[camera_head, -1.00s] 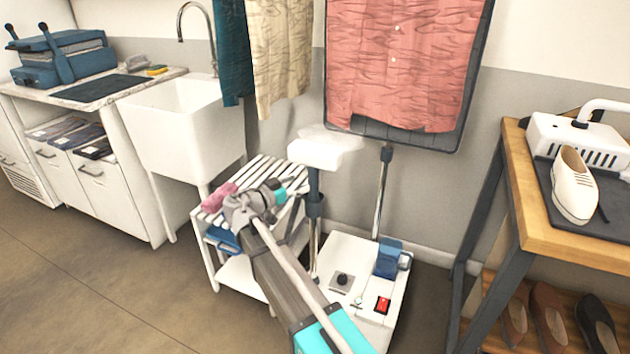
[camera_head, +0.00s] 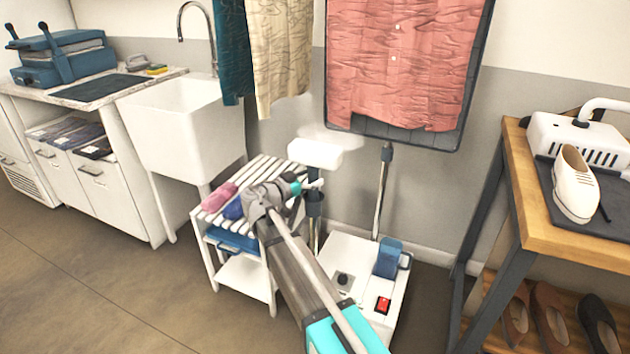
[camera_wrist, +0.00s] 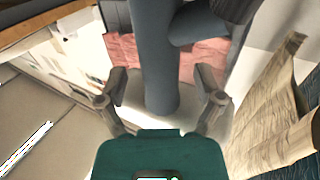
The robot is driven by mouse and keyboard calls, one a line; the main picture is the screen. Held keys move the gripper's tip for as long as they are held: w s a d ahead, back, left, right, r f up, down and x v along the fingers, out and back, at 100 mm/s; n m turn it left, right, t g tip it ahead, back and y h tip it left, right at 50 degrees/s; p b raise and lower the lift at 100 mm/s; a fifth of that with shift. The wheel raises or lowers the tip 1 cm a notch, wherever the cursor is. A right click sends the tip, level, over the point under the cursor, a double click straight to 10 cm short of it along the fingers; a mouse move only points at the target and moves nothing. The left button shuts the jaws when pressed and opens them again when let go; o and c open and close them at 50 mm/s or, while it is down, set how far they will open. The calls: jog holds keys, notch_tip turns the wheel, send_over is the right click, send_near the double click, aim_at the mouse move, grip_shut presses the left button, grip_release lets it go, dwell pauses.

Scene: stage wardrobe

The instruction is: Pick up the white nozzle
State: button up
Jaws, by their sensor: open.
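The white nozzle (camera_head: 315,153) is a pale block-shaped head on top of a dark upright handle (camera_head: 314,205) beside the slatted cart. My gripper (camera_head: 308,184) is just below the head, at the handle, in the head view. In the wrist view the two fingers of my gripper (camera_wrist: 162,82) are apart, one on each side of the dark handle (camera_wrist: 157,55). A gap shows between each finger and the handle. The white head (camera_wrist: 190,112) shows behind the fingers, partly hidden by the teal gripper body.
A white slatted cart (camera_head: 210,222) holds a pink roll (camera_head: 219,197) and a blue item (camera_head: 233,209). The steamer base (camera_head: 345,255) with a red switch stands below. A pink shirt (camera_head: 395,65) hangs behind. A wooden table (camera_head: 545,225) is at right.

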jog(key=shift+w+d, duration=0.3)
jog(key=shift+d, duration=0.05)
dwell(0.3)
grip_shut()
